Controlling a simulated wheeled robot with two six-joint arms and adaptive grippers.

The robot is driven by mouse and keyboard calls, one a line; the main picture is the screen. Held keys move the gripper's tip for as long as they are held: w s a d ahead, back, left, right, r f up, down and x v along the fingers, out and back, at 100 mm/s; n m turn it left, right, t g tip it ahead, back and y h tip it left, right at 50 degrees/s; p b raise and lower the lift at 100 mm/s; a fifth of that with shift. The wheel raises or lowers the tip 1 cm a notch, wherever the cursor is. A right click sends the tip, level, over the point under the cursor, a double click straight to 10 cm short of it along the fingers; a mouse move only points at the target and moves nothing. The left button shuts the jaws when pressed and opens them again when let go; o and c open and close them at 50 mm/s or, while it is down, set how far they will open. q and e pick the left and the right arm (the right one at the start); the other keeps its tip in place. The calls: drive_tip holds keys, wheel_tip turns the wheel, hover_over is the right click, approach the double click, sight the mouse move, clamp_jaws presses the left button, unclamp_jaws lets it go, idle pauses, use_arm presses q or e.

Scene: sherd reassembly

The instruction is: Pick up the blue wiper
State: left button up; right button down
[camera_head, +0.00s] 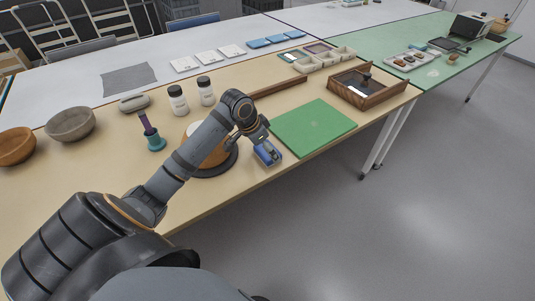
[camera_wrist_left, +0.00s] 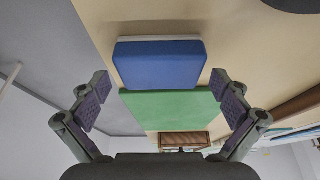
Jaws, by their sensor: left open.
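The blue wiper (camera_wrist_left: 160,64) is a blue block with a pale edge, lying on the tan table by its front edge. In the head view the wiper (camera_head: 268,157) shows in part, beside and below my left gripper (camera_head: 265,147). In the left wrist view my left gripper (camera_wrist_left: 160,84) is open, with one finger to each side of the wiper and a gap on both sides. Nothing is held. How far the fingertips stand above the table is hard to tell. My right gripper is in neither view.
A green mat (camera_head: 312,127) lies just right of the wiper. A round wooden piece (camera_head: 205,152) on a dark base stands left, partly behind my arm. A wooden box (camera_head: 367,88) is farther right. Bottles (camera_head: 178,100), bowls (camera_head: 70,123) and a teal holder (camera_head: 155,143) stand left.

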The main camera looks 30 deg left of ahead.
use_arm(q)
drive_tip(key=c, duration=1.1)
drive_tip(key=shift+r, duration=0.65)
drive_tip(key=s+d+r, duration=0.1)
drive_tip(key=r, duration=0.1)
drive_tip(key=s+d+r+p, duration=0.1)
drive_tip(key=r, duration=0.2)
drive_tip(key=s+r, duration=0.1)
drive_tip(key=r, duration=0.1)
drive_tip(key=shift+d+r+p, duration=0.25)
drive_tip(key=shift+d+p, duration=0.1)
drive_tip(key=shift+d, duration=0.05)
drive_tip(key=s+d+r, duration=0.1)
drive_tip(key=s+d, duration=0.1)
drive_tip(key=s+d+r, duration=0.2)
drive_tip(key=s, duration=0.1)
drive_tip(key=s+d+r, duration=0.1)
drive_tip(key=s+d, duration=0.1)
drive_tip(key=shift+s+d+r+p, duration=0.2)
drive_tip(key=shift+s+d+p, duration=0.1)
drive_tip(key=shift+p, duration=0.1)
drive_tip(key=shift+a, duration=0.1)
